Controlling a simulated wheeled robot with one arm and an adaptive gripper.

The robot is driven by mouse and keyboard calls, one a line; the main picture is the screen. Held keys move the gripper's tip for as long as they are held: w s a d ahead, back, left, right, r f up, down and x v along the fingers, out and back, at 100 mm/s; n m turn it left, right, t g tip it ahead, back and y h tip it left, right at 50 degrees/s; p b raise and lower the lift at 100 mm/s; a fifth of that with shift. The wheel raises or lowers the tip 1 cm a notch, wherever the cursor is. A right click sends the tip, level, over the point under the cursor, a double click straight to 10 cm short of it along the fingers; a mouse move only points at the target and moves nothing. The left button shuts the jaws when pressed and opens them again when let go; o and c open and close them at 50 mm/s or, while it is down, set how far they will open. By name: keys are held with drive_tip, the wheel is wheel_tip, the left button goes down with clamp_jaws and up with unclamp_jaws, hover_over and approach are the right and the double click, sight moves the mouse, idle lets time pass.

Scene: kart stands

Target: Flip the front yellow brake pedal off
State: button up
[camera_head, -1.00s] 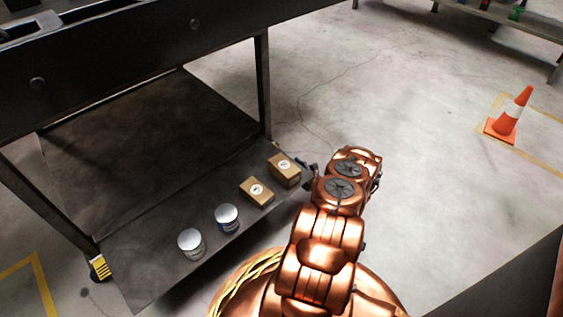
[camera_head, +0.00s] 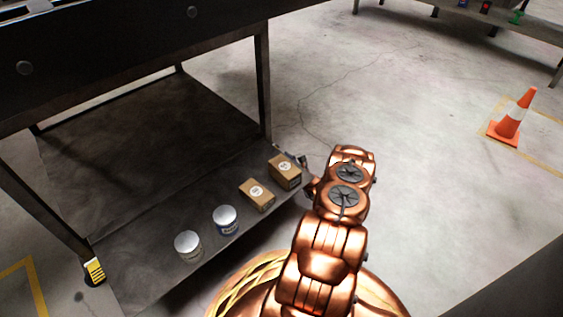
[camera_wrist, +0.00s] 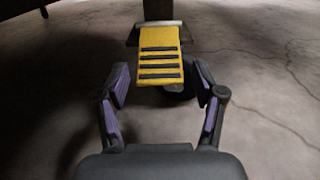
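A yellow brake pedal (camera_wrist: 160,52) with black stripes shows in the wrist view, tilted down toward me below a table leg. My gripper (camera_wrist: 162,86) is open, with one finger on each side of the pedal's near end; I see a gap on both sides. A dark caster wheel is partly hidden behind the pedal. In the head view this pedal and my fingertips are mostly hidden by my arm and the boxes near the right table leg (camera_head: 263,85). Another yellow striped pedal (camera_head: 94,270) sits on the caster at the left leg.
The table's lower shelf (camera_head: 110,165) holds two cardboard boxes (camera_head: 257,195) and two cans (camera_head: 225,220) close to my arm. An orange cone (camera_head: 513,120) stands on the right. The floor between cone and table is clear.

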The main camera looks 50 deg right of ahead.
clamp_jaws()
idle(0.3)
